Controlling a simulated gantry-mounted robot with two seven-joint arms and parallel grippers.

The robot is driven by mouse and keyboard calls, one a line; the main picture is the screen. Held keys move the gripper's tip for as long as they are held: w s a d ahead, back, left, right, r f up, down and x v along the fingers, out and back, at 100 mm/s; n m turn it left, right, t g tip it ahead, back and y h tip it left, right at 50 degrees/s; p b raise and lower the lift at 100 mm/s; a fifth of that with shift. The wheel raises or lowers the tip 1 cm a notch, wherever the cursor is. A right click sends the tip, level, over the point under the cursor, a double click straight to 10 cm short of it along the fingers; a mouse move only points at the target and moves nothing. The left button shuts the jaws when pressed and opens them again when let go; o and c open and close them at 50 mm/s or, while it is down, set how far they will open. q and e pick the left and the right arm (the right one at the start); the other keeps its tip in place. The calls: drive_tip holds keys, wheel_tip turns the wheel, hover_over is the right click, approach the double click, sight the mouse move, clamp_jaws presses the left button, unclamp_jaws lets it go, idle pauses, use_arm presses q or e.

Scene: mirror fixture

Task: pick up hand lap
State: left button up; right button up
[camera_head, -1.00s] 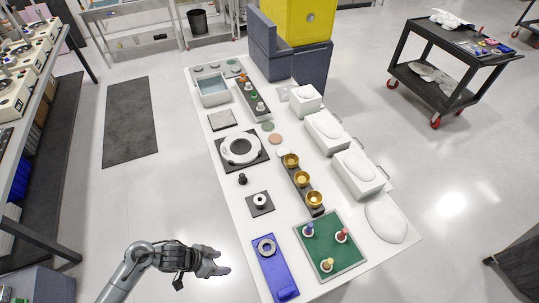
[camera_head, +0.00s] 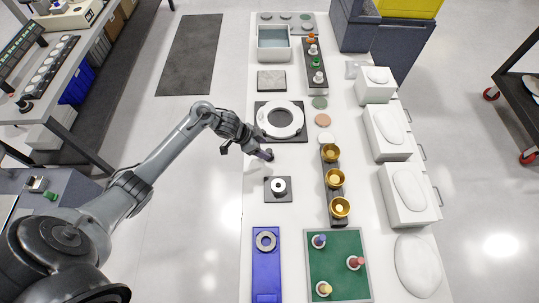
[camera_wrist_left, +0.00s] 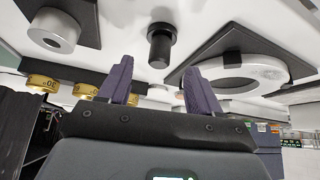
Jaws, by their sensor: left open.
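I take the hand lap to be the small black knob-shaped piece (camera_wrist_left: 160,45) on the white table. In the left wrist view it stands just beyond my fingertips, roughly centred between them, with clear space before it. My left gripper (camera_wrist_left: 158,82) is open and empty, its two purple fingers spread apart. In the head view my left gripper (camera_head: 264,152) is low over the table's left side, in front of the round white ring fixture, and largely covers the black piece (camera_head: 270,155). My right gripper is not in view.
A white ring on a black plate (camera_head: 258,134) lies just behind the gripper. A small ring on a dark square plate (camera_head: 270,197) lies in front. Gold cups (camera_head: 335,178) stand to the right. A blue block (camera_head: 265,280) and a green board (camera_head: 338,240) lie nearer.

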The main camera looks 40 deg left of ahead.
sight(271, 150)
use_arm(q)
drive_tip(key=shift+x, duration=3.1)
drive_tip(key=shift+d, duration=0.1)
drive_tip(key=shift+r, duration=0.1)
drive_tip(key=c, duration=1.1)
drive_tip(key=shift+r, duration=0.75)
clamp_jaws()
wheel_tip(271, 150, up, 3)
drive_tip(key=shift+f, duration=0.15)
drive_tip(key=s+d+r+p, duration=0.1)
drive_tip(key=s+d+r, duration=0.3)
drive_tip(key=d, duration=0.7)
wheel_tip(271, 150, up, 3)
drive_tip(key=shift+f+p, duration=0.1)
drive_tip(key=shift+p, duration=0.25)
